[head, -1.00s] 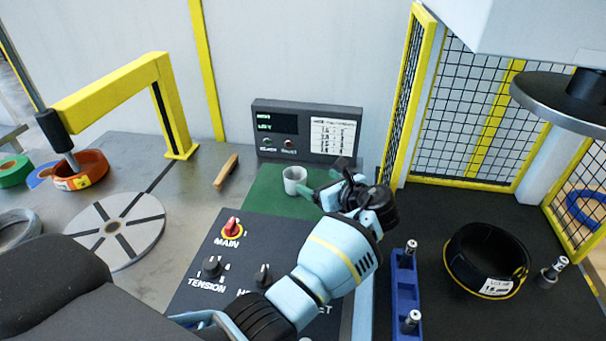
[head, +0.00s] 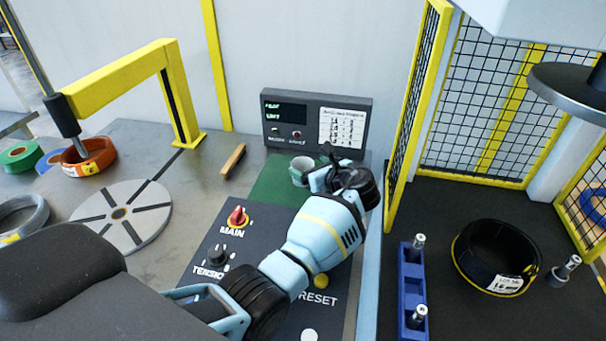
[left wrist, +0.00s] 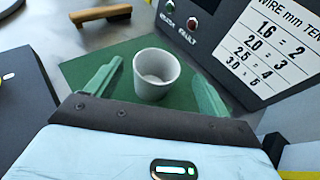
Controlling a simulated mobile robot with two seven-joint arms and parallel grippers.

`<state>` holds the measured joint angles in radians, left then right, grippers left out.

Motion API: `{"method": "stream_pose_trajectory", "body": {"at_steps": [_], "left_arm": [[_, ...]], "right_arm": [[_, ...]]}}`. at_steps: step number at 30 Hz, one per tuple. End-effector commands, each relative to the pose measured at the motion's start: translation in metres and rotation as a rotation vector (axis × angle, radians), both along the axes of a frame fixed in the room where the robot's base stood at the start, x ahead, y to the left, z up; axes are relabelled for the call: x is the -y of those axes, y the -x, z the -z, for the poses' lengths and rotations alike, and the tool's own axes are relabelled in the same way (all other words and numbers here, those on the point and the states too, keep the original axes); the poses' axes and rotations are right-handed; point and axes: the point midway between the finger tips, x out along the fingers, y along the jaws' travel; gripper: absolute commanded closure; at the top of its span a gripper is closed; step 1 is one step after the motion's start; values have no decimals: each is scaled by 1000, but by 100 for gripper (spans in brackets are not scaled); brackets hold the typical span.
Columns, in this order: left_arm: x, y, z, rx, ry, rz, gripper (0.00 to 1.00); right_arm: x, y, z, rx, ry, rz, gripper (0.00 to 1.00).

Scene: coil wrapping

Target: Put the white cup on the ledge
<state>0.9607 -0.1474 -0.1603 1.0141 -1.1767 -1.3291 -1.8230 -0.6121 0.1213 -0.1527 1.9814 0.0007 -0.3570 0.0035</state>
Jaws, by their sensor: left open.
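The white cup (head: 302,170) stands upright on a green mat (head: 268,190) in front of the dark display unit. In the left wrist view the cup (left wrist: 156,74) sits between the two green fingers of my left gripper (left wrist: 152,88), with a gap on each side. My left gripper (head: 318,172) is open, and its fingers are partly hidden behind the wrist in the head view. I cannot pick out a ledge with certainty; the display unit (head: 316,122) has a narrow top edge. My right gripper is not in view.
A control panel (head: 205,245) with knobs and buttons lies under my left arm. A wooden-handled tool (head: 233,160) lies left of the mat. A yellow mesh guard (head: 412,110) rises to the right.

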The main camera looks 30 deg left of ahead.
Motion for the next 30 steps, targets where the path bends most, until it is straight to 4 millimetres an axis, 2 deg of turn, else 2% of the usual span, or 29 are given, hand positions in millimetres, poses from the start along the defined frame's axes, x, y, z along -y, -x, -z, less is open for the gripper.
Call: {"method": "stream_pose_trajectory", "body": {"at_steps": [9,17,27,29,30], "left_arm": [[-35,-16,19,-5,-2,-1,19],[-38,-19,18,-1,-1,-1,19],[-38,-19,18,-1,-1,-1,62],[-38,-19,18,-1,-1,-1,70],[-38,-19,18,-1,-1,-1,71]], "right_arm": [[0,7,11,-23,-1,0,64],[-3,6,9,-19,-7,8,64],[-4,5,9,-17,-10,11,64],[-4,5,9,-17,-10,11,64],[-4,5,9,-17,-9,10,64]]}}
